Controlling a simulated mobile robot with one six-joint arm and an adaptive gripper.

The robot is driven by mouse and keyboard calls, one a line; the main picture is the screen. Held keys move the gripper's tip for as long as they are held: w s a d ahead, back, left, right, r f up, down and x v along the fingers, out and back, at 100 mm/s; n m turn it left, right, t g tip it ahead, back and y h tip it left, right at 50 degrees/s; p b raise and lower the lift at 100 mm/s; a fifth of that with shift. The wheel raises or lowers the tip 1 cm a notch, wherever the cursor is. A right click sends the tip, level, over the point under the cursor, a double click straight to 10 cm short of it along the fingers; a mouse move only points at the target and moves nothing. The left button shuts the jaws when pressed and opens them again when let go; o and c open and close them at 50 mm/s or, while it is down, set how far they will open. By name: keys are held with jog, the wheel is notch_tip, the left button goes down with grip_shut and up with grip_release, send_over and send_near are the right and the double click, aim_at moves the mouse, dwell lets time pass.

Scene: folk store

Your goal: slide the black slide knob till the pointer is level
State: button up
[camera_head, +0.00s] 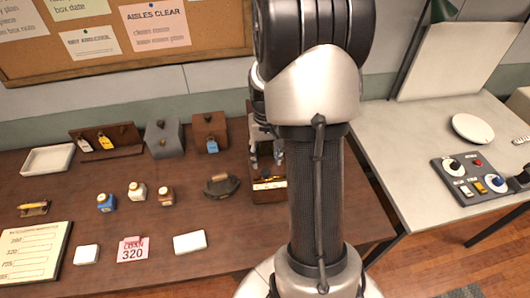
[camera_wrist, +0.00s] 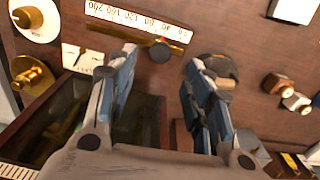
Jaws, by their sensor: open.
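A wooden scale box (camera_head: 268,196) stands on the brown table, largely hidden behind my arm in the head view. In the wrist view, a white number strip (camera_wrist: 135,20) runs along a brass beam, and a dark round knob (camera_wrist: 160,52) sits near the beam's right end. My gripper (camera_wrist: 166,62) is open, with its two fingers apart and the knob showing between and beyond the tips. Contact with the knob cannot be told. A small white card (camera_wrist: 82,60) with dark marks is left of the fingers; the pointer cannot be made out clearly.
A dark pouch-like object (camera_head: 221,185) lies left of the scale box. Small bottles (camera_head: 137,191), a grey box (camera_head: 164,138) and white blocks (camera_head: 189,242) stand further left. A white dial (camera_wrist: 35,18) and a brass knob (camera_wrist: 32,75) are at the wrist view's left edge.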

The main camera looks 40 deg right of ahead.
aim_at(266, 172)
notch_tip(266, 172, down, 8)
jog(key=b, duration=0.6)
jog(key=shift+r, duration=0.2)
jog(key=shift+f, duration=0.1)
jog(key=shift+p, duration=0.3)
jog(key=shift+c, duration=0.3)
jog(key=c, duration=0.7)
jog(key=shift+c, duration=0.2)
